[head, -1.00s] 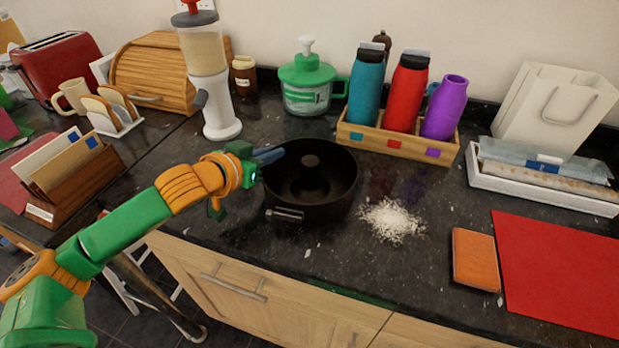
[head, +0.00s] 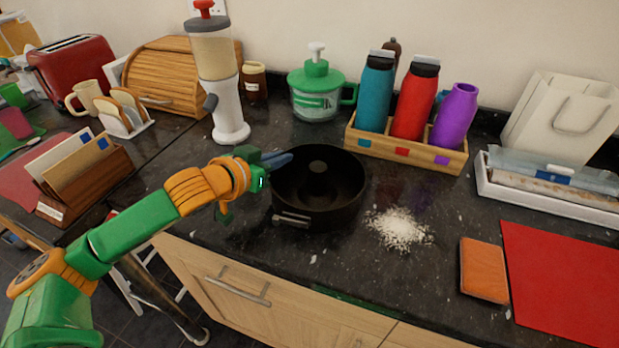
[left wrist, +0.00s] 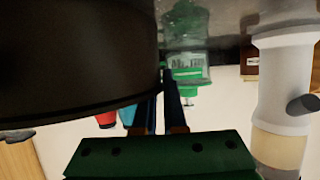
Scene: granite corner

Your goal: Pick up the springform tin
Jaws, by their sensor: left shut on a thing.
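The springform tin (head: 338,207) is a dark round ring tin with a centre tube and a clasp on its front left side. It stands upright on the dark granite worktop, with no clear gap under it. My left gripper (head: 281,159) is at the tin's upper left rim, shut on its wall. In the left wrist view the tin (left wrist: 70,60) fills the upper left, and the gripper's dark fingers (left wrist: 171,95) are close together at its edge. The exact contact is partly hidden. My right gripper is in neither view.
White grains (head: 399,229) lie just right of the tin. Behind stand a green-lidded jar (head: 317,95), a wooden bottle crate (head: 405,151) and a white dispenser (head: 225,100). An orange sponge (head: 484,270) and a red mat (head: 565,285) lie at right.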

